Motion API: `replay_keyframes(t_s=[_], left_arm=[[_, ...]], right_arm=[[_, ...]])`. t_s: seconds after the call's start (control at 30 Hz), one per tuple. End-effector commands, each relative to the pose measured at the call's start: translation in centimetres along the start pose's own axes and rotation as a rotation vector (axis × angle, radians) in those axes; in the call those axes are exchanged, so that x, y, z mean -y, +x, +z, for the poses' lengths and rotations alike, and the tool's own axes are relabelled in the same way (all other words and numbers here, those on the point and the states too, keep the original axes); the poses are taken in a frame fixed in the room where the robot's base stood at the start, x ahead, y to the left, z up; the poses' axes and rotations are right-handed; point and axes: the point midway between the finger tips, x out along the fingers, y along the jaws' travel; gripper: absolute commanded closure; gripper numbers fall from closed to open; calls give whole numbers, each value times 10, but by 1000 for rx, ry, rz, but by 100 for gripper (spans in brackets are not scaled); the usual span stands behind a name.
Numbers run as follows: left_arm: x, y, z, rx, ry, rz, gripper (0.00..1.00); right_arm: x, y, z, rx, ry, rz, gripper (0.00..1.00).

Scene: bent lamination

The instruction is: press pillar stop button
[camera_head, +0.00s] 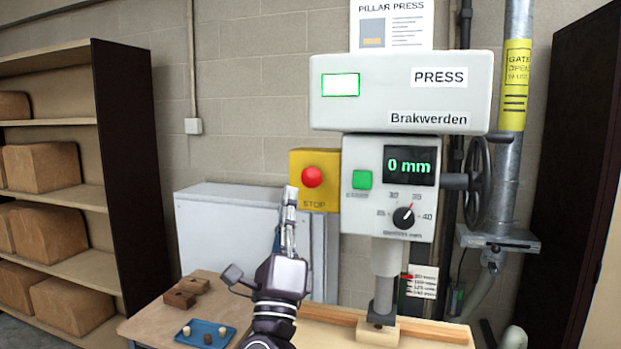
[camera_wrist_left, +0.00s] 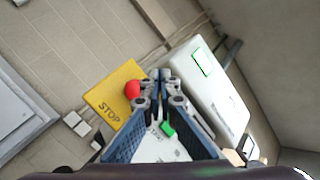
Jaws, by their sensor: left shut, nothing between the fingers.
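The red stop button (camera_head: 312,177) sits on a yellow box (camera_head: 328,196) marked STOP, at the left side of the pillar press (camera_head: 400,92). My left gripper (camera_head: 290,190) is shut and empty, its fingertips just below and left of the red button in the head view. I cannot tell whether they touch the box. In the left wrist view the red button (camera_wrist_left: 132,90) and the yellow box (camera_wrist_left: 112,98) lie left of the shut fingers (camera_wrist_left: 160,78), which partly cover that side. My right gripper is not in view.
A green start button (camera_head: 362,180), a dial (camera_head: 403,217) and a display reading 0 mm (camera_head: 409,165) are right of the stop box. A bench (camera_head: 150,325) below holds a blue tray (camera_head: 190,338) and wooden blocks (camera_head: 180,298). Shelves (camera_head: 90,262) with boxes stand at left.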

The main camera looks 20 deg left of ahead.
Motion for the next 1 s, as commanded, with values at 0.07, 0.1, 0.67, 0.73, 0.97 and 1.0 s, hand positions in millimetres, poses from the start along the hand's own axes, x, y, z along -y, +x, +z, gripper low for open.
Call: replay_keyframes(t_s=[0.07, 0.1, 0.67, 0.73, 0.97, 1.0], left_arm=[[7, 2, 3, 7, 12, -16, 100], [9, 3, 4, 10, 16, -20, 100], [2, 11, -2, 11, 18, -22, 100], [-2, 17, -7, 11, 16, -21, 100], [-20, 40, -24, 12, 17, -21, 100], [-23, 44, -26, 11, 18, -21, 100]], right_arm=[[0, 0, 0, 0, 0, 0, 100], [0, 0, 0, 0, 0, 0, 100], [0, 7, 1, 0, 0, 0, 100], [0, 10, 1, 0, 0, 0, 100], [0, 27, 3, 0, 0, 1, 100], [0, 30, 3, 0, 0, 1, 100]])
